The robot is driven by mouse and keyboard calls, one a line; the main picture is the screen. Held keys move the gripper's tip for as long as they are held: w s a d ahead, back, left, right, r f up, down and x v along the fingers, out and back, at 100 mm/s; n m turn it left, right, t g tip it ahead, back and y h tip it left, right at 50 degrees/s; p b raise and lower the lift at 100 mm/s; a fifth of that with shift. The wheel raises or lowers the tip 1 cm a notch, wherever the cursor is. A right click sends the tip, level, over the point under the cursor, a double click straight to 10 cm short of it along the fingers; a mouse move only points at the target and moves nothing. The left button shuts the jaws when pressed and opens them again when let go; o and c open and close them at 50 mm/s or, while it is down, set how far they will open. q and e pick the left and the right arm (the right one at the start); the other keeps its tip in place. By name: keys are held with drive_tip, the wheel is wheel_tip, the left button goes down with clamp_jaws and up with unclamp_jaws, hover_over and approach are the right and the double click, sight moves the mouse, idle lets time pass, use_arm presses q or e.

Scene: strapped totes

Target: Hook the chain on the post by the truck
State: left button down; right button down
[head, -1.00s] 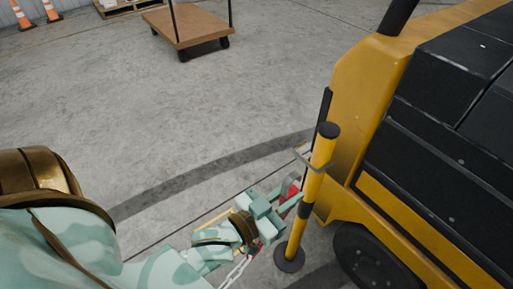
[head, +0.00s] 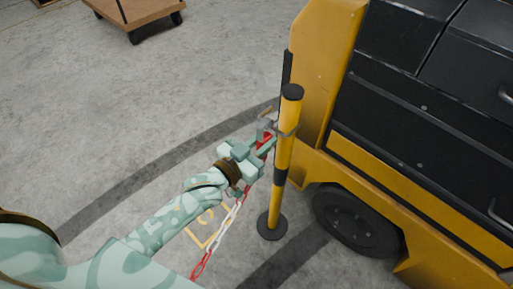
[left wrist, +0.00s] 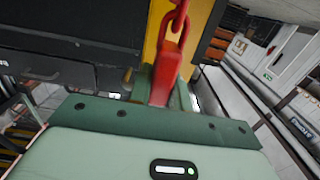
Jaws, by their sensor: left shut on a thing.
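The yellow and black post (head: 283,155) stands upright on a round dark base beside the yellow and black truck (head: 308,60). A grey metal fitting (head: 290,131) sits near its top. My left gripper (head: 266,140) is shut on the red end piece of the chain (head: 223,232), close to the left of the post at about the fitting's height. The red and white chain hangs down from the gripper. In the left wrist view the red end piece (left wrist: 165,75) stands between the fingers. Whether it touches the fitting is hidden. My right gripper is not in view.
The truck's body and black wheel (head: 357,220) take up the right side, close behind the post. A brown cart (head: 135,14) stands at the far left. The concrete floor between is clear, with dark curved marks and a yellow floor marking (head: 208,230).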

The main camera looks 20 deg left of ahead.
use_arm(q)
drive_tip(key=b+x, duration=0.1)
drive_tip(key=x, duration=0.1)
drive_tip(key=shift+w+d+f, duration=0.1)
drive_tip(key=shift+w+d, duration=0.05)
drive_tip(key=shift+w, duration=0.15)
drive_tip(key=shift+f+b, duration=0.75)
drive_tip(key=shift+f, duration=0.4)
drive_tip(key=c, duration=1.2)
unclamp_jaws()
